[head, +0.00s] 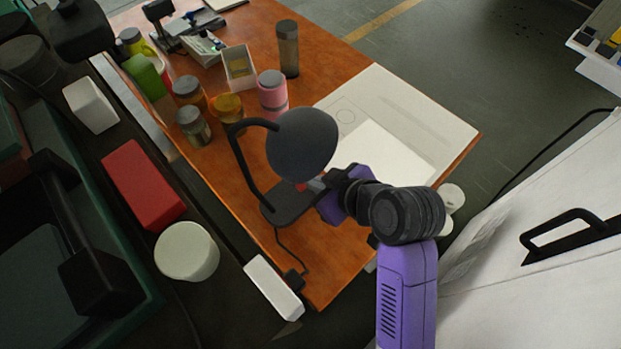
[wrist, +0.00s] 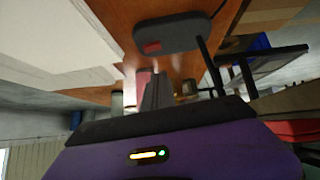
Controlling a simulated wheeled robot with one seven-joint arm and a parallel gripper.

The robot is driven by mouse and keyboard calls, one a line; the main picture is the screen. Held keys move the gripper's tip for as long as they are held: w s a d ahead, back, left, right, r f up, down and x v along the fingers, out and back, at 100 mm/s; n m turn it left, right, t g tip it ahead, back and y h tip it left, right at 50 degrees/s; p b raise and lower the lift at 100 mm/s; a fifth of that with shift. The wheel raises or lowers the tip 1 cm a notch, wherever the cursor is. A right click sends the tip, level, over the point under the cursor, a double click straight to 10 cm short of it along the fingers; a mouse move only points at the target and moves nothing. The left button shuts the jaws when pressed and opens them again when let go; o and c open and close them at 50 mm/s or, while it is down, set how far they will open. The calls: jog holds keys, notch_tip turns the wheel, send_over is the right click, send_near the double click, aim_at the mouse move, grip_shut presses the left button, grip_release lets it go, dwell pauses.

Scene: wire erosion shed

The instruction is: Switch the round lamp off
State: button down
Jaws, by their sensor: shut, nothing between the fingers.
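The round lamp (head: 302,145) stands on the wooden table, with a dark round shade on a bent black stem. Its dark base (head: 288,204) carries a red switch, partly hidden by my gripper in the head view. In the wrist view the lamp base (wrist: 185,33) and the red switch (wrist: 152,47) show clearly. My gripper (head: 316,185) is shut and empty, under the shade's edge and close to the switch. Its fingers (wrist: 157,90) point towards the base; I cannot tell whether they touch the switch. Whether the lamp is lit is unclear.
Several jars, a pink container (head: 272,92) and a dark bottle (head: 288,48) stand behind the lamp on the table (head: 330,50). A white sheet (head: 380,155) lies right of it. A white cabinet (head: 550,240) with a black handle stands near my arm.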

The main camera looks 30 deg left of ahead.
jog(key=v, duration=0.5)
jog(key=shift+s+r, duration=0.1)
dwell(0.5)
